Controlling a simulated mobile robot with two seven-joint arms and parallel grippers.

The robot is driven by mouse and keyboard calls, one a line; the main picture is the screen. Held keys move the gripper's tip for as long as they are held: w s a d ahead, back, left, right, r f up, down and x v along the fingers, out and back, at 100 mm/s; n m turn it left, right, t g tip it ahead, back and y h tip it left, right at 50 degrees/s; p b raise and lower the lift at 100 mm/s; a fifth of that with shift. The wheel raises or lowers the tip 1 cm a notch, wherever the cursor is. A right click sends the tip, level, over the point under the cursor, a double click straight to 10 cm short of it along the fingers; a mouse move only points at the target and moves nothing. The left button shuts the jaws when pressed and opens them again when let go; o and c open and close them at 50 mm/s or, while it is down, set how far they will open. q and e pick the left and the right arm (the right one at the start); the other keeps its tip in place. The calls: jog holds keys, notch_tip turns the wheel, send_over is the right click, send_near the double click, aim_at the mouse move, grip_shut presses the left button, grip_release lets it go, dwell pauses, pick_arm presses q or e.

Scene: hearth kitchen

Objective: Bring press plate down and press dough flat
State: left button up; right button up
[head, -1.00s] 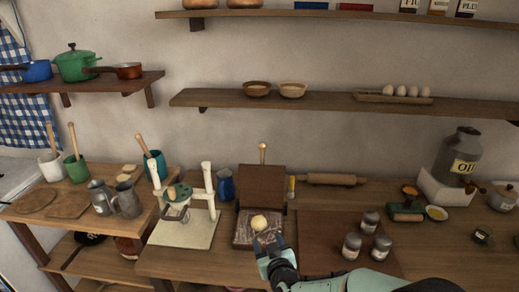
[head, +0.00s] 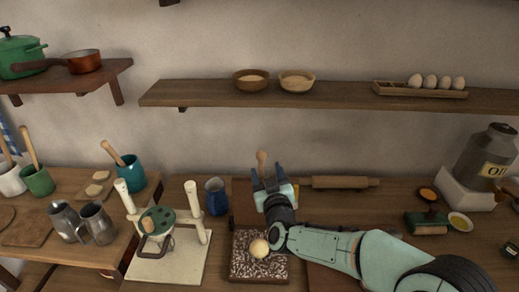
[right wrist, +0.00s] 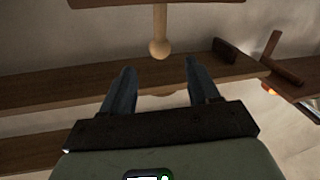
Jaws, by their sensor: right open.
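The dough press stands open on the counter. Its brown press plate (head: 243,203) is upright at the back, partly hidden by my right gripper. The wooden handle knob (head: 262,157) sticks up above the plate. A pale dough ball (head: 259,248) sits on the speckled press base (head: 262,270). My right gripper (head: 268,177) is open in front of the upper plate, close to the knob. In the right wrist view, the knob (right wrist: 159,48) shows between and just beyond the fingertips (right wrist: 158,68), not gripped. My left gripper is not in view.
A blue jug (head: 215,197) stands just left of the press, and a white stand with posts (head: 170,262) is further left. A rolling pin (head: 345,183) lies behind to the right. A shelf (head: 335,95) with bowls and eggs runs above.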

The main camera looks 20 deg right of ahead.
aim_at(260, 152)
jog(key=p+x, duration=0.2)
jog(key=x, duration=0.7)
jog(key=shift+w+d+r, duration=0.1)
jog(key=shift+w+d, duration=0.05)
jog(key=shift+w, duration=0.2)
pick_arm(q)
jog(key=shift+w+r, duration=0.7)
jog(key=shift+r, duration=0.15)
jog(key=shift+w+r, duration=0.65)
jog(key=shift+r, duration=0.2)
pick_arm(e)
jog(key=shift+w+d, duration=0.1)
jog(key=shift+w, duration=0.3)
